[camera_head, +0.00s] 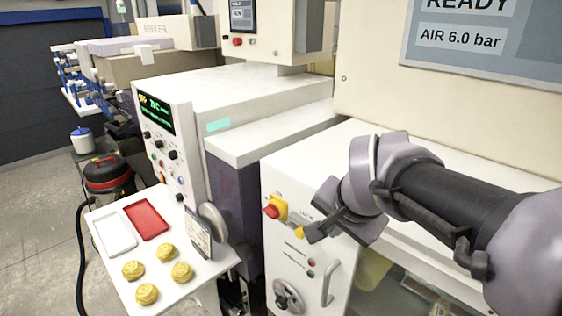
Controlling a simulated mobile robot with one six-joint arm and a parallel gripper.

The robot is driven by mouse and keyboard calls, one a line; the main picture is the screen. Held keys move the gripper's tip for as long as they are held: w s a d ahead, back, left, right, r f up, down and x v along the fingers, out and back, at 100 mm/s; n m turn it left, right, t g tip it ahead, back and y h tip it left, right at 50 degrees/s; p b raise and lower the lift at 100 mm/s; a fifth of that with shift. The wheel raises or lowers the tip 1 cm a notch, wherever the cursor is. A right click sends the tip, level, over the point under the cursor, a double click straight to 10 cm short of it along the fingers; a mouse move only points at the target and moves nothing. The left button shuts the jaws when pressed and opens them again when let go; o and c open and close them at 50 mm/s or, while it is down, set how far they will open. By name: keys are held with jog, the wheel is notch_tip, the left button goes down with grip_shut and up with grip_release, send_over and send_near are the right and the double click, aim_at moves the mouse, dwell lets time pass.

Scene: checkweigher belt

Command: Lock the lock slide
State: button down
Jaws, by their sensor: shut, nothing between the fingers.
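My gripper (308,236) is at the front panel of the white machine cabinet (285,180), its fingers shut and pointing left and down. A small yellow part (299,231) shows right beside the fingertips; I cannot tell whether they touch it. Just up and left of it is a red rotary knob on a yellow plate (278,207). No part is clearly marked as the lock slide; it may be the small yellow part or lie by the knob. My wrist hides part of the panel to the right, so the slide's position cannot be told.
Below on the panel are indicator buttons (311,268), a handwheel (288,297) and a vertical handle (328,284). At left, a white side table (185,293) holds a red tray (146,219), a white tray (115,234) and several yellow pastries. A vacuum cleaner (108,177) stands behind.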

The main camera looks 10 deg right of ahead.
aim_at(299, 229)
jog(key=shift+a, duration=0.1)
jog(key=w+a+f+b, duration=0.1)
jog(key=w+f+b, duration=0.1)
jog(key=w+f, duration=0.6)
jog(key=shift+w+a+f+b, duration=0.25)
jog(key=shift+a+f+b, duration=0.15)
jog(key=shift+f, duration=0.3)
jog(key=w+a, duration=0.2)
jog(key=shift+w, duration=0.3)
jog(key=shift+d+r, duration=0.1)
jog(key=shift+r, duration=0.05)
